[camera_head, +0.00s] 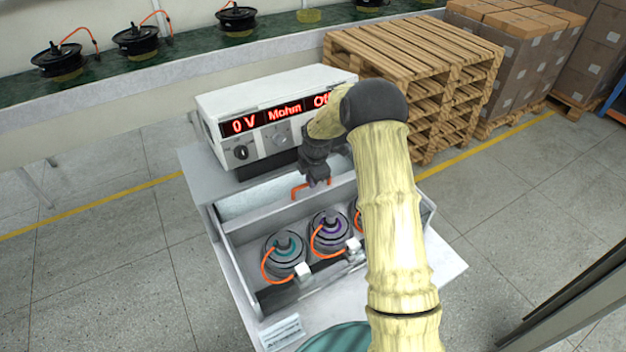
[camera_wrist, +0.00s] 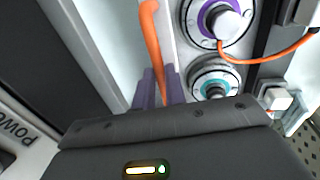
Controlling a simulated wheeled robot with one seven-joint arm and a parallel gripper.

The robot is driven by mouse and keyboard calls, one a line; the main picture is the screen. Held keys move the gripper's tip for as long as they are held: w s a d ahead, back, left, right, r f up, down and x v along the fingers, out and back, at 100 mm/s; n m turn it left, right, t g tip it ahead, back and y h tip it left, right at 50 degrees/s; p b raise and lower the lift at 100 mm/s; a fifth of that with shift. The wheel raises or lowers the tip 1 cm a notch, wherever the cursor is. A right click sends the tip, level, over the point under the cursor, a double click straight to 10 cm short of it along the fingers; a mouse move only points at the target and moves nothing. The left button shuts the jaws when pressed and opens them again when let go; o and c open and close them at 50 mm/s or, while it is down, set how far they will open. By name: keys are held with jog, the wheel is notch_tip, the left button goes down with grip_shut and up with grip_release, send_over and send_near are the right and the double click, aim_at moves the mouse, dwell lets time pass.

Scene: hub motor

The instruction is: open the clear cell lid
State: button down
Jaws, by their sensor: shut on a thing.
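The clear cell lid (camera_head: 245,203) shows as a pale, see-through strip behind a grey bar at the back of the test cell; its full extent and how far it stands open are hard to tell. Its orange handle (camera_head: 299,190) rises from the grey bar, and it also shows in the wrist view (camera_wrist: 151,38). My gripper (camera_head: 316,181) is at the handle, its purple-grey fingers (camera_wrist: 158,88) shut on it. The fingertips are partly hidden by the gripper's own body in the wrist view.
The tester (camera_head: 275,112) with red displays stands close behind my gripper. Hub motors (camera_head: 284,250) with orange cables sit in the cell below; my arm hides part of its right side. Stacked pallets (camera_head: 415,75) stand at the back right. A motor-laden conveyor (camera_head: 200,42) runs behind.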

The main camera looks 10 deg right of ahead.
jog(key=c, duration=1.5)
grip_release()
jog(key=shift+o, duration=0.2)
jog(key=s+d+r+b, duration=0.1)
jog(key=s+r+b, duration=0.1)
jog(key=r, duration=1.5)
jog(key=shift+s+b, duration=0.3)
jog(key=shift+s, duration=0.3)
jog(key=s+f+m, duration=0.2)
jog(key=s+m, duration=0.8)
jog(key=s, duration=0.4)
jog(key=s+f+m, duration=0.3)
jog(key=s+m, duration=0.8)
jog(key=s, duration=0.2)
jog(key=shift+s+d+f+m+t+h, duration=0.15)
jog(key=shift+s+d+m+t+h, duration=0.05)
jog(key=shift+s+m+t+h, duration=0.15)
